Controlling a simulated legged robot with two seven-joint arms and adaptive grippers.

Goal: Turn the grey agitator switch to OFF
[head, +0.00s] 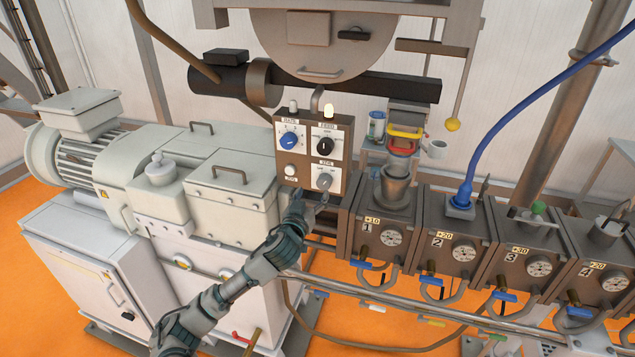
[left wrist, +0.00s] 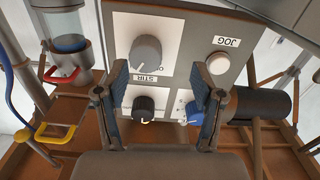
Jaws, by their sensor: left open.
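The grey agitator switch (head: 323,181) is a round knob at the lower right of the control panel (head: 307,159). In the left wrist view, which is upside down, the grey switch (left wrist: 146,52) sits by a label reading STIR. I cannot tell which position it points to. My left gripper (head: 311,197) is open just below and in front of the panel. In the wrist view its two fingers (left wrist: 158,80) are spread wide, with the grey switch ahead between and beyond the tips. Nothing is between the fingers. My right gripper is not in view.
The panel also has a blue knob (head: 289,141), a black knob (head: 325,146) and a white JOG button (head: 291,170) near the grey switch. White machinery (head: 232,185) stands left. Numbered barrel blocks (head: 385,215) with pipes run right. A dark cylinder (head: 370,85) is behind.

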